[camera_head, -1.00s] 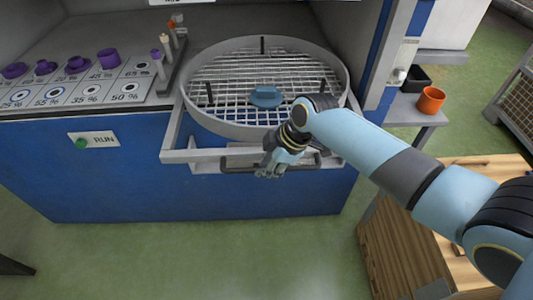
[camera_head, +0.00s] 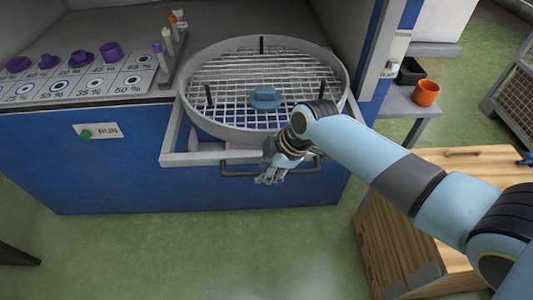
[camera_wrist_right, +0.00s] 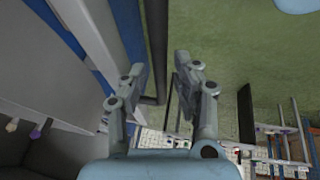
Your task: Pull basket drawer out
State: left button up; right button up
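The basket drawer is a grey frame (camera_head: 205,158) that carries a round grey basket (camera_head: 345,88) with a wire mesh floor. A blue part (camera_head: 265,97) sits on the mesh. A dark bar handle (camera_head: 240,171) runs across the drawer's front; my gripper hides part of it. My right gripper (camera_head: 271,179) is at the handle, reaching down over it. In the right wrist view its two fingers (camera_wrist_right: 158,78) stand apart, with the dark handle bar (camera_wrist_right: 158,40) in the gap between them. I cannot tell whether they touch it. My left gripper is not in view.
The drawer juts from a blue cabinet (camera_head: 80,175) with a RUN button plate (camera_head: 97,132). Purple knobs (camera_head: 80,53) stand on its top at left. An orange cup (camera_head: 426,92) sits on a side shelf; a wooden cabinet (camera_head: 385,245) stands at right. The floor before the drawer is clear.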

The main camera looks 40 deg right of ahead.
jog(key=shift+o, duration=0.4)
jog(key=shift+r, duration=0.1)
jog(key=v, duration=1.2)
jog(key=s+d+f+m+g+b, duration=0.1)
jog(key=s+f+b, duration=0.3)
jog(key=f, duration=0.6)
jog(key=s+f+m+g+h+b, duration=0.1)
jog(key=s+f+m+b, duration=0.2)
jog(key=f, duration=0.7)
jog(key=s+d+f+g+b, duration=0.1)
jog(key=s+f+b, duration=0.35)
jog(key=f, duration=0.55)
jog(key=s+d+f+m+h+b, duration=0.1)
jog(key=s+f+m+b, duration=0.3)
jog(key=s+f, duration=1.6)
jog(key=shift+s+f+m+h+b, duration=0.35)
jog(key=shift+s+m+h, duration=0.45)
jog(key=shift+s+m, duration=1.1)
